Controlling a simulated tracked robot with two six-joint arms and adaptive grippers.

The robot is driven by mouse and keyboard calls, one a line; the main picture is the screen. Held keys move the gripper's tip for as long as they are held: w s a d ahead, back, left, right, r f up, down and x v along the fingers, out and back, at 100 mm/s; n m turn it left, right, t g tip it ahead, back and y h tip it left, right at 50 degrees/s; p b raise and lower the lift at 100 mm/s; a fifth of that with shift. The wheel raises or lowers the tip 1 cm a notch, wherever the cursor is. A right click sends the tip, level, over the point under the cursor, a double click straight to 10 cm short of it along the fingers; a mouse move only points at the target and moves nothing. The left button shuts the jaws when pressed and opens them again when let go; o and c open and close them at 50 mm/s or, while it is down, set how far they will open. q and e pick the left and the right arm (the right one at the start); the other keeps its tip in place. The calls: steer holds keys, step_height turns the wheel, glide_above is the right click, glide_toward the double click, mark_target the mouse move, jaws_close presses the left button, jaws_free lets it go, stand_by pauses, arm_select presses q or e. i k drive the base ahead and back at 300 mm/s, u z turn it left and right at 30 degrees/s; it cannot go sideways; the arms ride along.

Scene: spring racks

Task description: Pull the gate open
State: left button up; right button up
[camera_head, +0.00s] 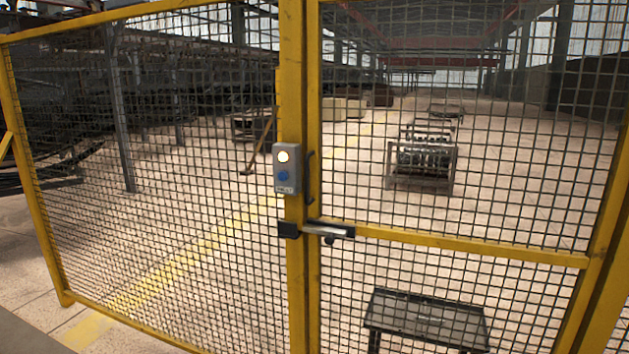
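The gate (450,241) is a yellow-framed panel of dark wire mesh, filling the right half of the view. Its left upright stands against the yellow post of the fence panel (293,95) on the left, and it looks closed. A dark pull handle (311,178) is on the gate's left upright. Below it, a grey and black latch (325,230) crosses the joint between post and gate. A grey box (286,168) with a lit round lamp and a blue button is mounted on the post. Neither gripper is in view.
Behind the mesh, a dark low table (427,317) stands close at the lower right. A metal rack (420,165) holding parts stands further back, with more racks behind it. A yellow line (205,250) runs along the pale tiled floor, which is largely clear.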

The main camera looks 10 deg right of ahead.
mark_target(590, 262)
steer(key=u, duration=0.1)
steer(key=i, duration=0.95)
steer(key=z, duration=0.1)
